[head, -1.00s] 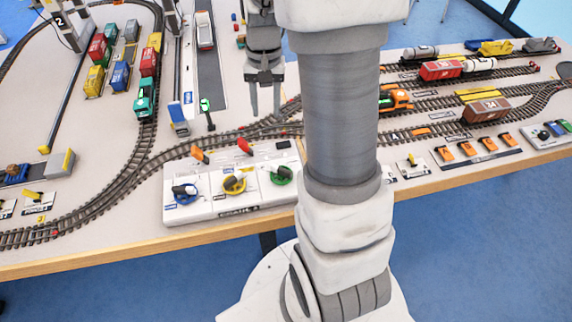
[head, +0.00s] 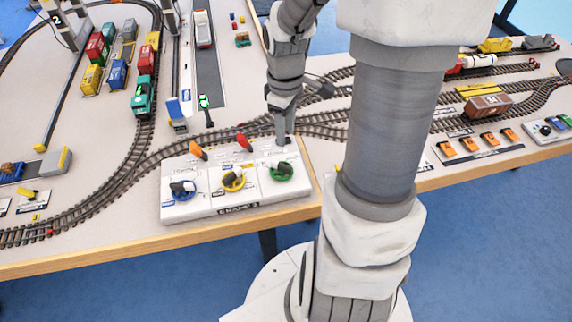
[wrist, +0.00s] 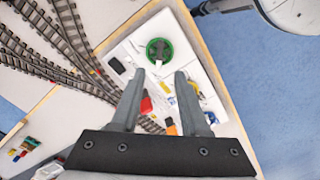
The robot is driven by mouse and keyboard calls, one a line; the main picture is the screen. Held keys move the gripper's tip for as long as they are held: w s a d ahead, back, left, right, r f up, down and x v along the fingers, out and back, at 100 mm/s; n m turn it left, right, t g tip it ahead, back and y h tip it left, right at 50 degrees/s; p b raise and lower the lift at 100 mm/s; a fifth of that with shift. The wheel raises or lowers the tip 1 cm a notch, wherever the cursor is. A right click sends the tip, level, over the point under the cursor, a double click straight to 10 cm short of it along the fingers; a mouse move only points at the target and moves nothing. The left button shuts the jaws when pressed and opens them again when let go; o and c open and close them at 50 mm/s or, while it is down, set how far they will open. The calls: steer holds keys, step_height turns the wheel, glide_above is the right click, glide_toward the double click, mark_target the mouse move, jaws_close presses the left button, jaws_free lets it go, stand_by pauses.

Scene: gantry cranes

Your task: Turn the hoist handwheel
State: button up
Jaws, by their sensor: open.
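A white control panel (head: 183,212) on the table's front part bears three handwheels: blue (head: 182,190), yellow (head: 233,181) and green (head: 280,171). I cannot read which label names the hoist. My gripper (head: 284,141) is over the panel's back right edge, behind the green wheel in the head view. In the wrist view my gripper (wrist: 160,74) is open and empty, with the green wheel (wrist: 159,51) just beyond and between its fingertips, apart from them. The right finger partly hides the yellow wheel.
An orange lever (head: 197,151) and a red lever (head: 243,142) stand at the panel's back. Rail tracks (head: 140,150) run close behind it. A brown wagon (head: 488,105) stands at right.

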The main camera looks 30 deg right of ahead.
mark_target(286, 166)
step_height(286, 166, down, 13)
steer(key=b, duration=0.3)
jaws_close()
stand_by(0.3)
